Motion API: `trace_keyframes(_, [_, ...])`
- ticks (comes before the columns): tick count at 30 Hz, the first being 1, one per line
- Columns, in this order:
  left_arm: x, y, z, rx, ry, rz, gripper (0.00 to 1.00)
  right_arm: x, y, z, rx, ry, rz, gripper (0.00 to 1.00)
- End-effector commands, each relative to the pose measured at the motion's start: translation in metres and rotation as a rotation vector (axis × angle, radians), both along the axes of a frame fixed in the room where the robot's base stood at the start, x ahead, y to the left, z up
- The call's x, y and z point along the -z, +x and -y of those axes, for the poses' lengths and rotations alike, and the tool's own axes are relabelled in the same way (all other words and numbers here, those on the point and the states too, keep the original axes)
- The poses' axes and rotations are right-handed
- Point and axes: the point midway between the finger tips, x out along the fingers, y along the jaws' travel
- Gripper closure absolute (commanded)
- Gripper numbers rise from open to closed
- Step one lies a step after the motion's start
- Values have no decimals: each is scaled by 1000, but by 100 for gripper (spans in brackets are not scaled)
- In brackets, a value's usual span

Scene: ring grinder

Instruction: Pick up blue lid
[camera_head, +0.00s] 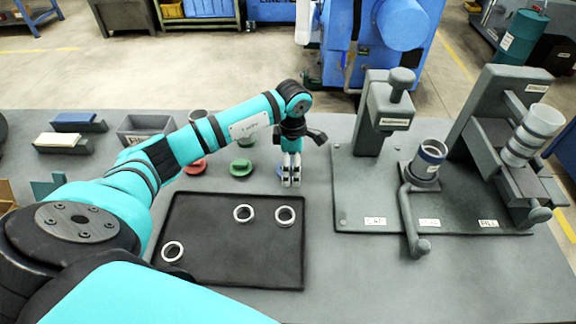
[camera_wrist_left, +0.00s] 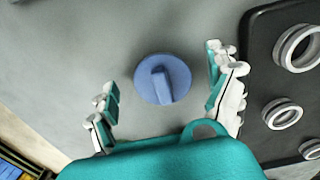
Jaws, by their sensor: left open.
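The blue lid (camera_wrist_left: 178,74) lies on the grey table in the left wrist view. It is a round disc with a raised bar handle across its middle. My left gripper (camera_wrist_left: 166,96) is open, with one finger on each side of the lid and neither touching it. In the head view my left gripper (camera_head: 290,182) points down at the table, and only a bit of the blue lid (camera_head: 279,170) shows beside its fingers. My right gripper does not show.
A black tray (camera_head: 215,275) with three metal rings lies in front of the gripper. A green lid (camera_head: 241,168) and a red lid (camera_head: 195,167) are to the left. The grinder's grey base (camera_head: 350,190) stands to the right. Bare table lies around the blue lid.

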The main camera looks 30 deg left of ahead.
Motion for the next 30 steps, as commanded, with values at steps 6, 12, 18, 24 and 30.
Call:
trace_keyframes(6, [5,0,0,0,0,2,10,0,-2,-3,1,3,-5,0])
trace_keyframes(12, [5,0,0,0,1,1,28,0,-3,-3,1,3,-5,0])
trace_keyframes(18, [5,0,0,1,1,1,54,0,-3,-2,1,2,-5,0])
trace_keyframes(24, [5,0,0,0,1,1,54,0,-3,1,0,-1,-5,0])
trace_keyframes(30, [4,0,0,0,1,2,54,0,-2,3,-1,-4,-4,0])
